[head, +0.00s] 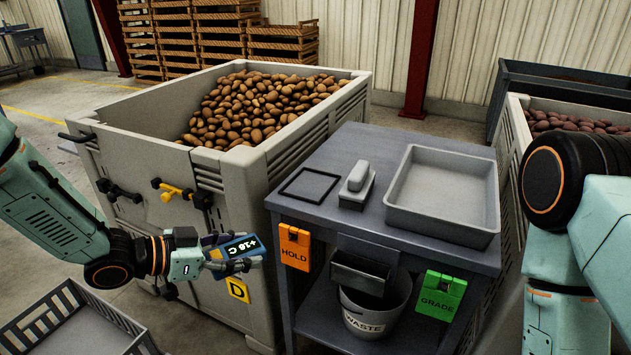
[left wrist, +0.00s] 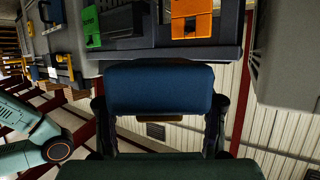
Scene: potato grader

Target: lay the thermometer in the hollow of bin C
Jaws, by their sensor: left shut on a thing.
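The thermometer (head: 237,247) is a flat blue device with a dark display reading "+16 C". My left gripper (head: 236,264) is shut on it and holds it in the air in front of the large grey bin. In the left wrist view the thermometer's blue body (left wrist: 160,90) spans between the two fingers. The large grey bin (head: 262,163) is heaped with brown potatoes and carries a yellow D tag (head: 238,290). A second bin (head: 513,125) with reddish potatoes stands at the right, partly behind my right arm. No C label shows. My right gripper is out of view.
A grey table (head: 330,150) holds a shallow tray (head: 440,225), a black frame and a grey block. Orange HOLD (head: 294,248) and green GRADE (head: 440,296) tags hang on its front. A waste bucket (head: 362,325) stands below. An empty crate (head: 112,318) is at lower left.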

